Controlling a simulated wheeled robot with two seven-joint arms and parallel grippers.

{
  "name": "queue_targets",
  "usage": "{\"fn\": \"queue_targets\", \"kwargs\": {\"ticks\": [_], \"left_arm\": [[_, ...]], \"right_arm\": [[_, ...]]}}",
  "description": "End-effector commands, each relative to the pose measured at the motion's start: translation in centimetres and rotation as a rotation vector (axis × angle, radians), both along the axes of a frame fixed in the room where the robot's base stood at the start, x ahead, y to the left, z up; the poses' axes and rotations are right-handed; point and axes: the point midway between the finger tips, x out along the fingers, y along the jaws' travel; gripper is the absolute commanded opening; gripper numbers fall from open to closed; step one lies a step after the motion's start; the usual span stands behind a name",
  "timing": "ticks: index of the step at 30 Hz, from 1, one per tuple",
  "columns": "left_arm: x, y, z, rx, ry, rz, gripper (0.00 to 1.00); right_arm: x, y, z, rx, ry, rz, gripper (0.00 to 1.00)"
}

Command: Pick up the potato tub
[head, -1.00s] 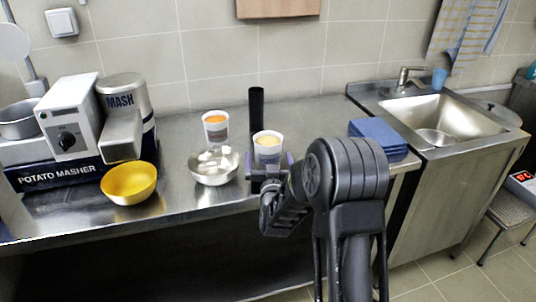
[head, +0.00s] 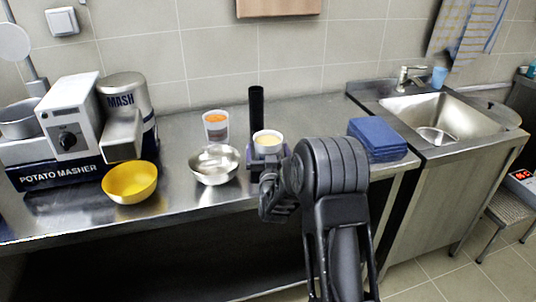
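A white tub with pale yellow contents (head: 268,139), which I take for the potato tub, stands toward the front of the steel counter. My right gripper (head: 268,160) is at this tub, with its fingers around the lower part. The gripper hides the tub's base, and I cannot tell whether the fingers press on it. A second white tub with orange contents (head: 215,128) stands behind and to the left. My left gripper is not in view.
A steel bowl (head: 214,165) stands just left of the gripper, and a dark upright cylinder (head: 256,108) behind it. A yellow bowl (head: 130,183) and the potato masher (head: 70,176) are at left. Blue folded cloths (head: 378,140) and a sink (head: 440,115) are at right.

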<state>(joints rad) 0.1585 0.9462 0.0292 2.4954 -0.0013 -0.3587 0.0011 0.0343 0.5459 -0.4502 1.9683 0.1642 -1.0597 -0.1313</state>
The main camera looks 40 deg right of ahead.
Motion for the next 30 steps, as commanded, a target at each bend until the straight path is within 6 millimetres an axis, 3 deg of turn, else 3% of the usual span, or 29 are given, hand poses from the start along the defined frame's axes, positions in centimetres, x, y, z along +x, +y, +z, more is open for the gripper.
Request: {"fn": "queue_targets", "kwargs": {"ticks": [30], "left_arm": [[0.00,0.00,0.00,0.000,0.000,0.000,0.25]], "right_arm": [[0.00,0.00,0.00,0.000,0.000,0.000,0.07]]}}
